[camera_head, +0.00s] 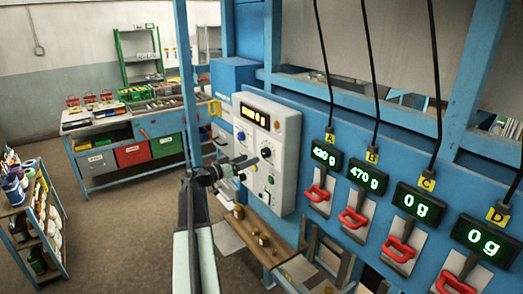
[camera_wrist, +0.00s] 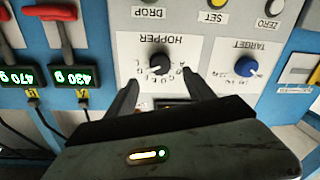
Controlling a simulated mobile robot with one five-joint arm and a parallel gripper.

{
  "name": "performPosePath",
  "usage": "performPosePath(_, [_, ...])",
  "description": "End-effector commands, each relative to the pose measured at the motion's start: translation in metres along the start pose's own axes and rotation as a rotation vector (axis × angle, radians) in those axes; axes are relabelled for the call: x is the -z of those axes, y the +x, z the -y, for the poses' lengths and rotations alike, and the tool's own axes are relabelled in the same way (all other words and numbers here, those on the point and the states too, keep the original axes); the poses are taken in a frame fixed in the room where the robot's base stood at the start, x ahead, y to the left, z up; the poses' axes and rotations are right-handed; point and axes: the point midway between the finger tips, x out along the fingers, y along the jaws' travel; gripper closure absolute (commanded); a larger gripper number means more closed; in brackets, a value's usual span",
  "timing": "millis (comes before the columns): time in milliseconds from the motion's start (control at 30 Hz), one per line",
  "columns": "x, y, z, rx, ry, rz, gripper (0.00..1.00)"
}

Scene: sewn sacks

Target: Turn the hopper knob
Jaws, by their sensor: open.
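The hopper knob (camera_wrist: 160,62) is a round black knob on a white plate marked HOPPER, with letters around its dial. The wrist view shows it upside down. In the head view the black knob (camera_head: 265,153) sits on the right part of the pale control box. My gripper (camera_wrist: 160,88) is open, with one finger on each side of the space in front of the knob. The fingertips look close to the plate; I cannot tell whether they touch it. In the head view my gripper (camera_head: 243,166) reaches to the box front from the left.
A blue TARGET knob (camera_wrist: 246,67) and a yellow SET button (camera_wrist: 217,3) are close by. The control box (camera_head: 283,115) has a lit display (camera_head: 255,115). Scale displays (camera_head: 366,176) and red handles (camera_head: 317,193) line the blue frame to the right. A workbench (camera_head: 130,140) stands behind.

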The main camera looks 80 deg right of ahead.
Motion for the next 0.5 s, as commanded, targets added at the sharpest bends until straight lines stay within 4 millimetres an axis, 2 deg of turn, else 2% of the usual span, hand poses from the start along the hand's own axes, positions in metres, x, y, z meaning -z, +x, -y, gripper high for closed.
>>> performPosePath(300, [-0.001,0.056,0.001,-0.002,-0.002,0.003,0.38])
performPosePath(500, [-0.001,0.073,0.000,-0.001,-0.002,0.003,0.38])
